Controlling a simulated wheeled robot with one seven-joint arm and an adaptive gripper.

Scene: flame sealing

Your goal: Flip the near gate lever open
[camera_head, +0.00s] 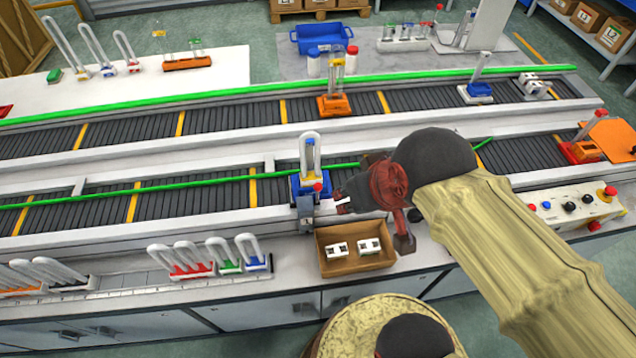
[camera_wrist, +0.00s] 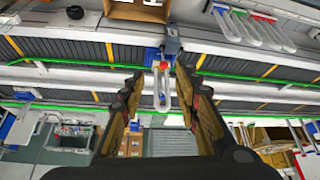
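The near gate lever shows as a red knob (camera_head: 317,187) above a grey housing (camera_head: 305,213) on the near edge of the near conveyor. In the wrist view the red knob (camera_wrist: 161,66) lies between the fingers, and the grey housing (camera_wrist: 172,44) is just above it in the picture. My gripper (camera_head: 343,203) is just right of the lever in the head view. In the wrist view my gripper (camera_wrist: 161,73) is open, with a wide gap and nothing clasped. Whether a finger touches the knob cannot be told.
A blue carrier (camera_head: 297,184) with an upright looped glass tube (camera_head: 310,152) stands right behind the lever. A cardboard box (camera_head: 326,266) with white parts is in front. Racks of looped tubes (camera_head: 208,257) line the near counter. A control panel (camera_head: 575,207) stands right.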

